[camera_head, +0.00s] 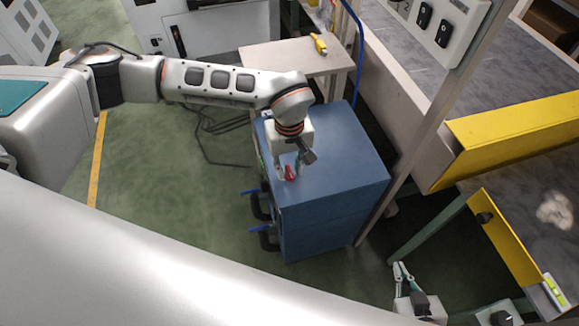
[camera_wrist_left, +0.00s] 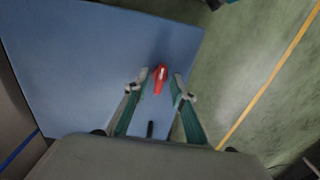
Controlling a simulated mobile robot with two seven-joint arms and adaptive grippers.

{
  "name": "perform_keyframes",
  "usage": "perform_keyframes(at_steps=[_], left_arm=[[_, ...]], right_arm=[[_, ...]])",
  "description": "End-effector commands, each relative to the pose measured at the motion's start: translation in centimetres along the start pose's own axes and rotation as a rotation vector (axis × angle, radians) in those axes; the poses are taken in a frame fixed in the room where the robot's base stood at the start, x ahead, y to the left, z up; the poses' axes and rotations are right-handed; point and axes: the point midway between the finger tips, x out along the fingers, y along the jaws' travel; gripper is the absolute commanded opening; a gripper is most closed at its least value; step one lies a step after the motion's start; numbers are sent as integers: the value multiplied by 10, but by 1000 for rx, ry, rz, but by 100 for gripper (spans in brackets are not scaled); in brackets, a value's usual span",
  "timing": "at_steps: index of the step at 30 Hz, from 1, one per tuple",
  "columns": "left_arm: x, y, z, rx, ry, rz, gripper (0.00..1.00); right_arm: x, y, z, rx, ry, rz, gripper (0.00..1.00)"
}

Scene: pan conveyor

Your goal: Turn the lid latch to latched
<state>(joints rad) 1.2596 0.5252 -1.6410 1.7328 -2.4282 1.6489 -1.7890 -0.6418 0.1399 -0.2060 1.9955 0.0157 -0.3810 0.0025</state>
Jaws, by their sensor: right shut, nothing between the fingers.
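The red lid latch (camera_head: 290,173) sits on top of the blue box (camera_head: 335,170), close to its left edge. In the left wrist view the latch (camera_wrist_left: 160,76) is a small red handle with a pale stripe, pointing along the fingers with a slight tilt. My left gripper (camera_head: 292,177) is over the box top, pointing down. Its fingers (camera_wrist_left: 161,82) are open, one on each side of the latch, with gaps visible. I cannot tell how high the fingertips are above the lid. My right gripper (camera_head: 403,268) is shut and empty at the bottom, right of the box.
A small beige table (camera_head: 290,57) with a yellow tool (camera_head: 320,44) stands behind the box. A conveyor with yellow side panels (camera_head: 510,130) and a post are at the right. Dark handles (camera_head: 262,207) stick out of the box's left side. Green floor at left is open, with cables.

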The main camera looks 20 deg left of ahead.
Motion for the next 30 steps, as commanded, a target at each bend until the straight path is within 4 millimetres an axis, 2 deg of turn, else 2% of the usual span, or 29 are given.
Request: perform_keyframes(at_steps=[7,10,22,30], left_arm=[[0,0,0,0,0,1,25],[0,0,0,0,0,1,0],[0,0,0,-26,1,1,0],[-3,0,-1,-169,3,2,0]], right_arm=[[1,2,-3,-2,6,3,0],[1,2,-3,-2,5,3,0],[1,2,0,-1,-2,1,0],[-4,2,-11,7,9,-1,0]])
